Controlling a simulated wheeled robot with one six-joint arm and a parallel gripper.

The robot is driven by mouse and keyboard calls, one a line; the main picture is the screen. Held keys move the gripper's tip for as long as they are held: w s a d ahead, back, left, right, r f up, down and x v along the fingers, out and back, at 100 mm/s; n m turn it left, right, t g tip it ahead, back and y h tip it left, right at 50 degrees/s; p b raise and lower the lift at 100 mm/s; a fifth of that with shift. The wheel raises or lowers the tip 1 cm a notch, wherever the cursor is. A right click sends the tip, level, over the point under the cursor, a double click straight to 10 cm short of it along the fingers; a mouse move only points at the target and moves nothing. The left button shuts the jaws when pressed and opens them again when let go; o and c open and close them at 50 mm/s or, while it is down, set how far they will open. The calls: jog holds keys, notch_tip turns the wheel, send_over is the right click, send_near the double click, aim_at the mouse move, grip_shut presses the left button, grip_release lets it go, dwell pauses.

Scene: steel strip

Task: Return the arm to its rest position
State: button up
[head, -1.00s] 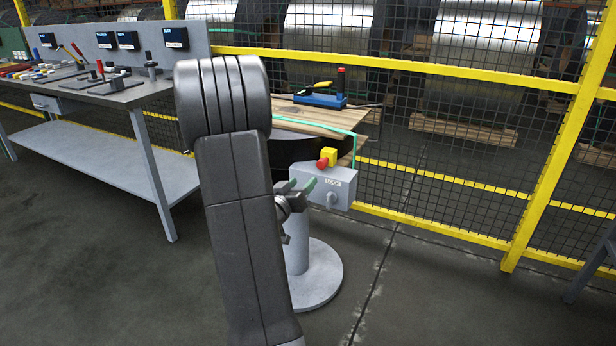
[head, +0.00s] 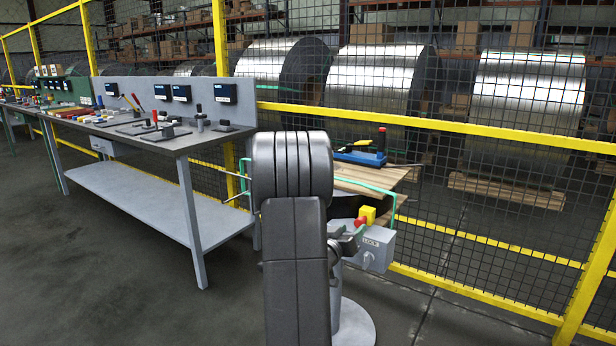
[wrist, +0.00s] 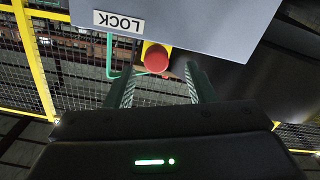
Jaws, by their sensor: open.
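My arm stands upright in the head view, its thick dark link in front of part of the scene. My gripper (head: 348,232) is partly hidden behind this link, at the left side of a grey lock box (head: 374,252). In the wrist view my gripper (wrist: 159,70) is open, its two green-padded fingers apart with nothing held between them. The red button (wrist: 155,58) on its yellow base lies just past the fingertips, between them in the picture. Whether a finger touches it, I cannot tell. The lock box (wrist: 200,25) fills the upper part of that view, its LOCK label upside down.
A grey workbench (head: 150,195) with tools stands at the left. Behind the box is a wooden stack (head: 370,178) with a blue tool (head: 360,158) and green strap. A yellow-framed mesh fence (head: 480,128) runs behind, with steel coils beyond. The floor at front left is clear.

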jog(key=x, duration=0.4)
jog(key=d+b+x, duration=0.1)
jog(key=x, duration=0.1)
jog(key=shift+s+f, duration=0.15)
jog(key=shift+s, duration=0.15)
jog(key=shift+s+d, duration=0.3)
